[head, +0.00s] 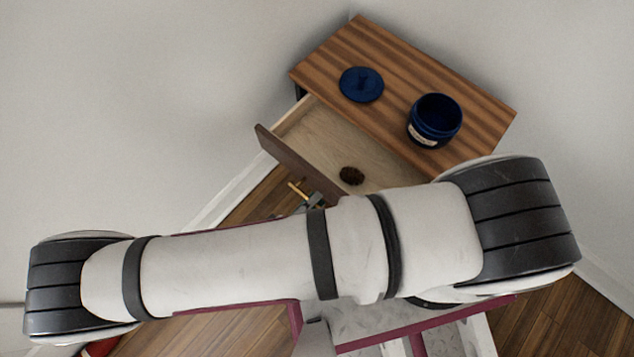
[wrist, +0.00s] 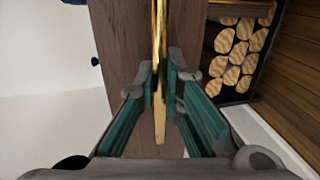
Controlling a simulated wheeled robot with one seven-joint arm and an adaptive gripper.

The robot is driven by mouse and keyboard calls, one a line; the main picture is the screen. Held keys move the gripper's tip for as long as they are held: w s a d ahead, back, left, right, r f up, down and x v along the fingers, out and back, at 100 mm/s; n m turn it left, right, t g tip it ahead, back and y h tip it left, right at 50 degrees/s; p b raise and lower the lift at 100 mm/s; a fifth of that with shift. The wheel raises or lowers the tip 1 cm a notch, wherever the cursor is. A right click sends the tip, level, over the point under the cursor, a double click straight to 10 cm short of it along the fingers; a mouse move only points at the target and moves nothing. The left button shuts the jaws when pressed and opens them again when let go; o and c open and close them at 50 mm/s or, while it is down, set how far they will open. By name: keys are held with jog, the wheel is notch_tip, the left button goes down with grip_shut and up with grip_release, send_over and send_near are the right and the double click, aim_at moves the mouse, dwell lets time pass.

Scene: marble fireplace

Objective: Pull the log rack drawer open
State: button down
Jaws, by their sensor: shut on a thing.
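The drawer (head: 340,153) of the wooden log rack (head: 440,72) stands out from the cabinet in the head view, its inside showing. A small dark brown object (head: 351,176), perhaps a pine cone, lies in it. The brown drawer front (wrist: 122,40) fills the middle of the wrist view and carries a long gold bar handle (wrist: 160,30). My gripper (wrist: 160,88) is shut on this handle, one finger on each side. In the head view the handle's end (head: 297,189) shows, while my arm hides the drawer's near right part and most of my gripper.
A dark blue jar (head: 436,119) without a lid and a blue lid (head: 361,85) sit on the cabinet top. Stacked logs (wrist: 232,55) show beside the drawer front in the wrist view. White walls (head: 150,100) stand close behind. Wood floor (head: 575,310) is at lower right.

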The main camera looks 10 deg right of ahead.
jog(key=c, duration=1.7)
grip_release()
jog(key=shift+v, duration=3.8)
